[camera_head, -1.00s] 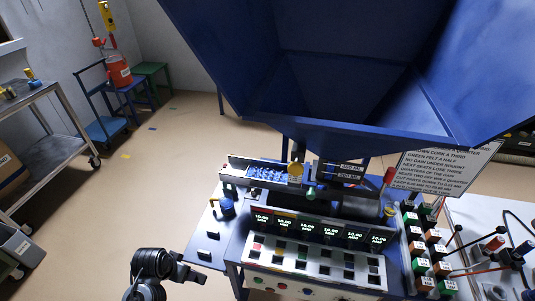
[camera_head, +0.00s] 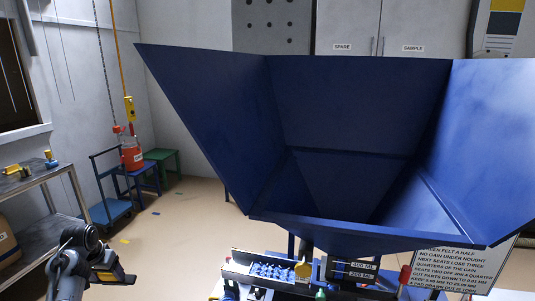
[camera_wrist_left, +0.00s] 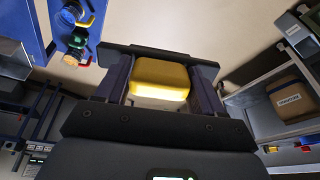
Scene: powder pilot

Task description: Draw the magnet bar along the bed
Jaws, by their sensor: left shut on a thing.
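My left gripper (camera_head: 118,276) is at the lower left in the head view, left of the blue machine and apart from it. It is shut on a yellow block, which shows between the fingers in the left wrist view (camera_wrist_left: 160,80). A dark bar (camera_wrist_left: 130,50) lies across the fingertips just beyond the block; this looks like the magnet bar with a yellow grip. The bed seems to be the pale-walled trough (camera_head: 238,268) with blue pieces in it, below the hopper. My right gripper is not in view.
A large blue hopper (camera_head: 345,110) hangs over the trough. A red-capped post (camera_head: 404,274) stands to its right. A metal shelf cart (camera_head: 40,178) is at the left. Open floor (camera_head: 185,215) lies between cart and machine. A blue panel with knobs (camera_wrist_left: 75,14) shows in the wrist view.

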